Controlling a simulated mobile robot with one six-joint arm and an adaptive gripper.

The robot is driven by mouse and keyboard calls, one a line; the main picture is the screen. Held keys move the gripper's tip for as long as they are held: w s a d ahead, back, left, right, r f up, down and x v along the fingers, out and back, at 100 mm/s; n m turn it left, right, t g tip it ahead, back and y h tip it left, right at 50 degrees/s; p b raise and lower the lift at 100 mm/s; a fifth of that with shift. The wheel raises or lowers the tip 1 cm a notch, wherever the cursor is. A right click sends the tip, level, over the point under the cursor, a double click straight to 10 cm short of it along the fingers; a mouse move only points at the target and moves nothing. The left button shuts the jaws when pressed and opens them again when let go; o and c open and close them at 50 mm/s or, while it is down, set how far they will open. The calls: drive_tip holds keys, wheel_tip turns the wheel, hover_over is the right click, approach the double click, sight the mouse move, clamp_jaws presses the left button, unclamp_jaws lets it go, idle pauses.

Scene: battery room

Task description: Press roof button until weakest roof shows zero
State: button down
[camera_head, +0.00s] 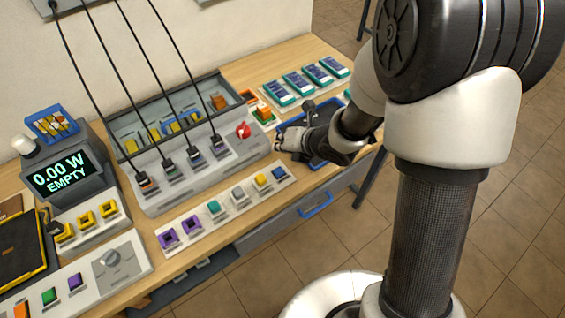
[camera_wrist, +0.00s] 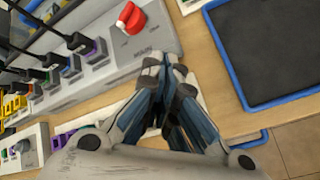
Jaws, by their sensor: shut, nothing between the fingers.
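No label reading "roof" is legible, so I cannot tell which button is the roof button. A white strip (camera_head: 222,216) carries purple, teal (camera_head: 214,207), grey (camera_head: 238,193), yellow (camera_head: 262,180) and blue (camera_head: 279,171) buttons. A dark display (camera_head: 62,173) reads "0.00 W EMPTY". Several teal blocks with dark panels (camera_head: 299,82) stand at the back right. My gripper (camera_head: 280,139) is shut and empty, near the strip's right end, beside the grey console; whether it touches anything is unclear. In the wrist view its fingers (camera_wrist: 168,72) hide part of the strip.
The grey console (camera_head: 190,170) has plugged black cables and a red knob (camera_head: 243,130). A blue-rimmed dark tray (camera_wrist: 229,68) lies right of my gripper. Bare wood shows near the table's front edge.

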sight(281, 170)
wheel_tip(281, 170, down, 9)
drive_tip(key=b, duration=0.7)
drive_tip(key=shift+b, duration=0.45)
idle(1.1)
drive_tip(key=shift+f+b, duration=0.35)
drive_tip(key=shift+b, duration=0.15)
drive_tip(key=shift+f, duration=0.35)
idle(0.5)
drive_tip(key=shift+r, duration=0.8)
